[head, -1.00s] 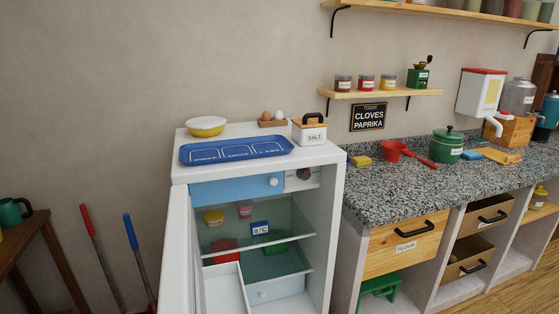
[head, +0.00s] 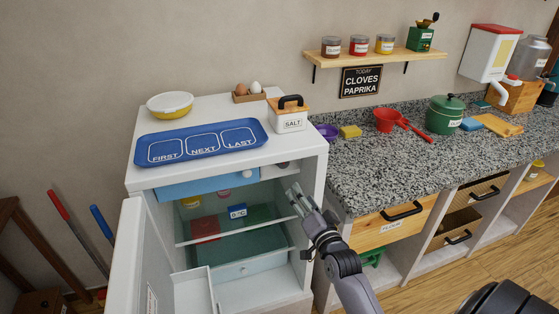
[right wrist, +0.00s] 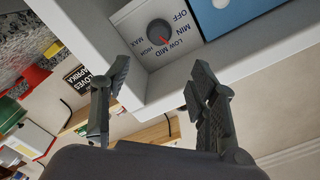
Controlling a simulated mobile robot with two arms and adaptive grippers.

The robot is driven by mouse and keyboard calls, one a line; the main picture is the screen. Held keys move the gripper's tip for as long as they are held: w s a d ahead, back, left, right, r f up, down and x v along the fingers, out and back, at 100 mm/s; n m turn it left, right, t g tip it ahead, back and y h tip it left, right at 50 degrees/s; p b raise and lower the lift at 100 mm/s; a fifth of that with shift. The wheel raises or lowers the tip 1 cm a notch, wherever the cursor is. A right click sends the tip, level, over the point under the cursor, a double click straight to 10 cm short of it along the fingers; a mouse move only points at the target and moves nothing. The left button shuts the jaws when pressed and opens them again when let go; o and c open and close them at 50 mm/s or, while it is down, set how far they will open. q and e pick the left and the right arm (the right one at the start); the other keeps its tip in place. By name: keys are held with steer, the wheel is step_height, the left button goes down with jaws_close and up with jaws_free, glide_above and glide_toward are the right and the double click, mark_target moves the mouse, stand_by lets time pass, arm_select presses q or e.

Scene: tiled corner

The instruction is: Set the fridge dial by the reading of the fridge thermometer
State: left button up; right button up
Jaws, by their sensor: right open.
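The open white fridge (head: 310,180) stands left of the counter. Its thermometer, a blue block with a white label (head: 238,211), stands on the upper shelf; the label shows one digit and °C, seemingly 8, but is small. The dark round dial (right wrist: 160,33) is on the panel above the fridge opening; its red pointer is toward the LOW and MID labels, and I cannot tell which exactly. The dial shows partly in the head view (head: 283,165). My right gripper (head: 304,198) is open and empty, in front of the fridge's right side, apart from the dial. My left gripper is out of view.
The open fridge door (head: 128,255) stands at the left. A blue tray (head: 200,143), a salt box (head: 289,120) and a bowl (head: 170,106) stand on the fridge. The granite counter (head: 380,180) adjoins it at right. Floor in front is clear.

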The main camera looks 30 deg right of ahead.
mark_target(284, 165)
steer(key=p+x, duration=0.2)
steer(key=x, duration=1.4)
steer(key=shift+c, duration=0.6)
steer(key=c, duration=1)
steer(key=shift+c, duration=0.2)
steer(key=shift+n, duration=0.4)
steer(key=n, duration=0.3)
steer(key=shift+n, duration=2)
